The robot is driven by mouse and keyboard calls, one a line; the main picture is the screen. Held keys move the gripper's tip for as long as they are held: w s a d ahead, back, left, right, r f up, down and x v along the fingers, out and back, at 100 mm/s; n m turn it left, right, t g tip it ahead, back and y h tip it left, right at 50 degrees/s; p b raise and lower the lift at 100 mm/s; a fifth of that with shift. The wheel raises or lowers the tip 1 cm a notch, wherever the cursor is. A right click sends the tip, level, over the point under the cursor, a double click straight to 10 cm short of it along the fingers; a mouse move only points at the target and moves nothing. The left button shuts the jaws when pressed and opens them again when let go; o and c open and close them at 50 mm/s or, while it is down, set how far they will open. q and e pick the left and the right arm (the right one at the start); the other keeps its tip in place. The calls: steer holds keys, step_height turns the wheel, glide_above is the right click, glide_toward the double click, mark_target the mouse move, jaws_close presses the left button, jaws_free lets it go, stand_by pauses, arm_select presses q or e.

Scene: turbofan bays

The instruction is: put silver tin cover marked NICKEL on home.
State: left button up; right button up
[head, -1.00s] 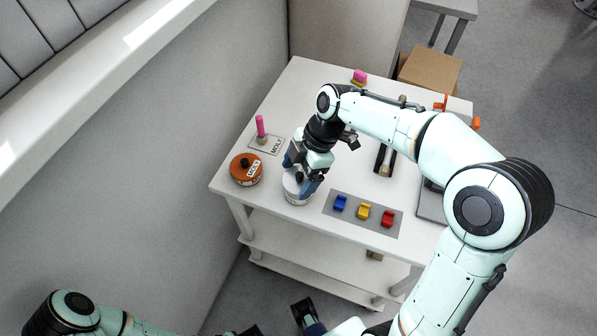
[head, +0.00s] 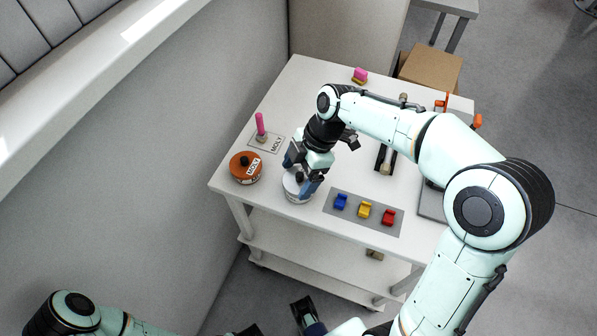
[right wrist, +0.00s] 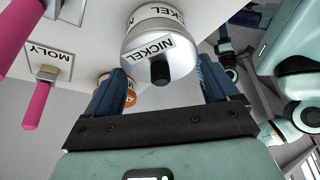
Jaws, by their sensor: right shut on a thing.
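My right gripper (head: 303,178) is shut on the silver tin cover (head: 295,183) at the front left of the white cart. The right wrist view shows the cover (right wrist: 160,52) between the blue fingers, with its NICKEL label and black knob. Its tin (right wrist: 158,14), also labelled NICKEL, is right against the cover; I cannot tell whether the cover is fully seated. In the head view the tin (head: 297,198) stands upright on the cart top, partly hidden by the gripper. Part of my left gripper (head: 306,312) shows at the bottom edge, low and away from the cart; its jaw opening is unclear.
A grey strip (head: 335,208) with blue, yellow and red blocks lies to the right.

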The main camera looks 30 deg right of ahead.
steer(key=shift+f+b, duration=0.45)
steer(key=shift+f, duration=0.1)
stand_by(0.4)
steer(key=o, duration=0.8)
steer(key=shift+r+p, duration=2.45)
steer(key=shift+r, duration=1.05)
